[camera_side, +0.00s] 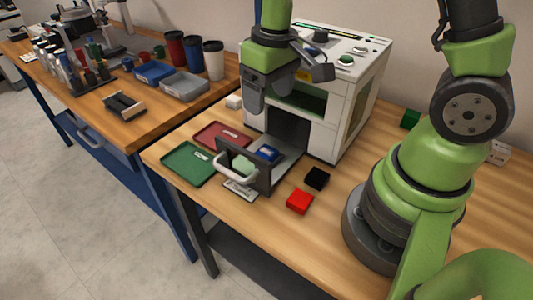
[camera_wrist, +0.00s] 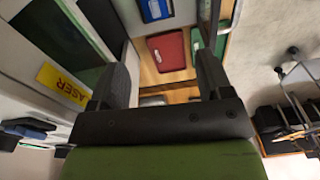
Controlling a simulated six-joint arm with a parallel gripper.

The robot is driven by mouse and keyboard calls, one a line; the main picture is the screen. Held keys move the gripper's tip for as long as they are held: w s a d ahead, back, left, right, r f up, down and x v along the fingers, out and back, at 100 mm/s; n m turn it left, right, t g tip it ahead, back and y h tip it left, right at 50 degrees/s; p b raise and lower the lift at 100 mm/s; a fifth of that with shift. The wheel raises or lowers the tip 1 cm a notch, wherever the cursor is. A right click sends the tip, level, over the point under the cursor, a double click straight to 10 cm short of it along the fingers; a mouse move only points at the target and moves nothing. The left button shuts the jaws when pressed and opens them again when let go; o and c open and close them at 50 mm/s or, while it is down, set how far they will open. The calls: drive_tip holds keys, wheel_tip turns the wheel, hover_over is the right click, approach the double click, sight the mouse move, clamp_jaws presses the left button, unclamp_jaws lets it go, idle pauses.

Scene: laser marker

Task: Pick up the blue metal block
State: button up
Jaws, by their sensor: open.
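The blue metal block (camera_side: 268,153) lies in the pulled-out drawer (camera_side: 288,170) of the white laser marker. It also shows at the top edge of the wrist view (camera_wrist: 155,9), partly cut off, on a grey surface. My gripper (camera_side: 251,112) hangs beside the front left of the machine, higher than the block and to its left. In the wrist view its two fingers (camera_wrist: 166,82) stand wide apart with nothing between them.
The laser marker (camera_side: 345,105) stands close beside my gripper. A red tray (camera_side: 222,136) and green tray (camera_side: 188,163) lie left of the drawer. The drawer's handle (camera_side: 235,172) sticks out in front. Red (camera_side: 300,201) and black (camera_side: 317,178) blocks lie to the right.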

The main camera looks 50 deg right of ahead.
drive_tip(key=g, duration=0.1)
hover_over(270, 153)
drive_tip(key=shift+n, duration=0.3)
drive_tip(key=f, duration=0.8)
drive_tip(key=shift+w+a, duration=0.1)
drive_tip(key=shift+w, duration=0.1)
drive_tip(key=shift+s+f, duration=0.15)
drive_tip(key=shift+f, duration=2.9)
drive_tip(key=shift+c, duration=0.4)
drive_tip(key=c, duration=1)
